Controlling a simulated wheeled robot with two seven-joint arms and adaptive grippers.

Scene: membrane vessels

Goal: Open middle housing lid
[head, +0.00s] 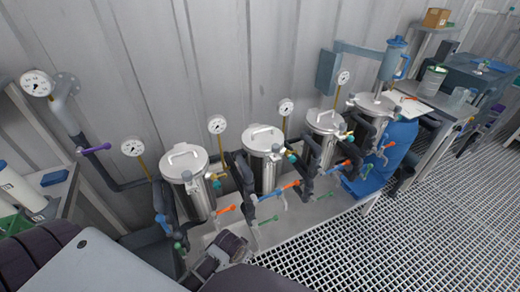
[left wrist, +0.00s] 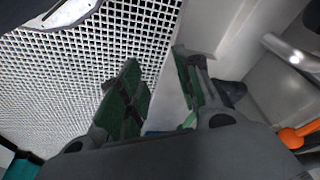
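Several silver vessels stand in a row along the wall in the head view, each with a pale round lid and a bar handle. The second housing from the left (head: 264,172) has its lid (head: 264,139) closed on top. The housing to its left (head: 199,200) and the one to its right (head: 322,126) look closed too. My left gripper (head: 218,255) is low in front of the row, apart from the lids. In the left wrist view its green-padded fingers (left wrist: 157,65) are spread with nothing between them. My right gripper is not in view.
Grey pipes and colored valve levers, such as an orange one (head: 291,184), stick out before the vessels. A pressure gauge (head: 217,124) stands behind. A blue cylinder (head: 394,60) rises at the right end. Grated floor (head: 340,250) is clear at lower right.

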